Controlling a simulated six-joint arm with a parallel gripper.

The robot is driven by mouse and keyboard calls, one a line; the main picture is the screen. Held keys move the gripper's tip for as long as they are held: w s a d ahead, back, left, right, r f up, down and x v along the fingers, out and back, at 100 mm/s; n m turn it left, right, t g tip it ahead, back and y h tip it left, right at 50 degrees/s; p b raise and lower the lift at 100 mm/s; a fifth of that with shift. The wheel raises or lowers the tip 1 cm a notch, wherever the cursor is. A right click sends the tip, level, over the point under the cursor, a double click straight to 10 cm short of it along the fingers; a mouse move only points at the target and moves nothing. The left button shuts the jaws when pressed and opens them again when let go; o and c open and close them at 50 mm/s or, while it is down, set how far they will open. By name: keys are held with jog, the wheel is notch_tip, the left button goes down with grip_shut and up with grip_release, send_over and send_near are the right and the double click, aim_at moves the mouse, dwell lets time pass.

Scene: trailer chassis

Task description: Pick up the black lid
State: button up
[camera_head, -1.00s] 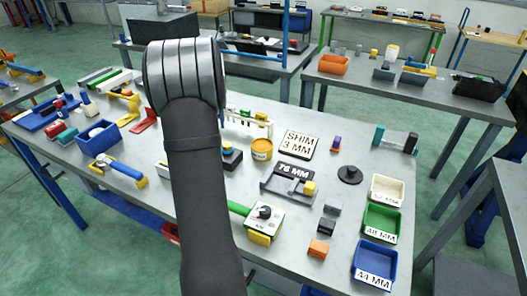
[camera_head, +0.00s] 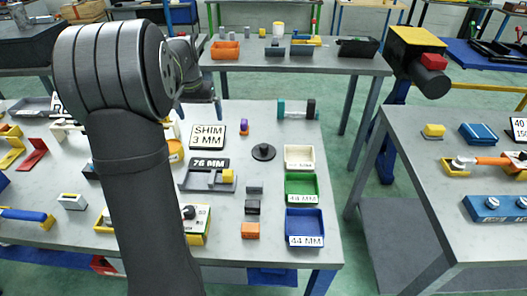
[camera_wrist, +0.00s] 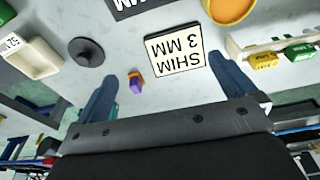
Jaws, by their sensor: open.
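The black lid (camera_head: 263,152) is a round dark disc with a small knob on top. It lies flat on the grey table (camera_head: 262,215), right of the SHIM 3 MM sign (camera_head: 208,137). The wrist view shows the lid (camera_wrist: 86,52) at upper left, outside the fingers and past the left one. My gripper (camera_wrist: 162,68) is open and empty, with its two blue-grey fingers spread wide. In the head view my gripper (camera_head: 199,105) is partly hidden behind my arm, above the table's far side, left of and apart from the lid.
White (camera_head: 300,157), green (camera_head: 301,188) and blue (camera_head: 304,225) bins stand right of the lid. A small purple-and-orange piece (camera_head: 244,127) stands to its upper left. A teal-ended dumbbell-shaped part (camera_head: 297,109) lies behind. The table just around the lid is clear.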

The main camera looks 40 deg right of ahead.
jog(key=s+d+r+m+h, duration=0.1)
jog(key=s+d+m, duration=0.3)
jog(key=s+d, duration=0.8)
send_near(264, 145)
jog(key=x, duration=1)
jog(key=shift+a+f, duration=0.1)
jog(key=c, duration=1)
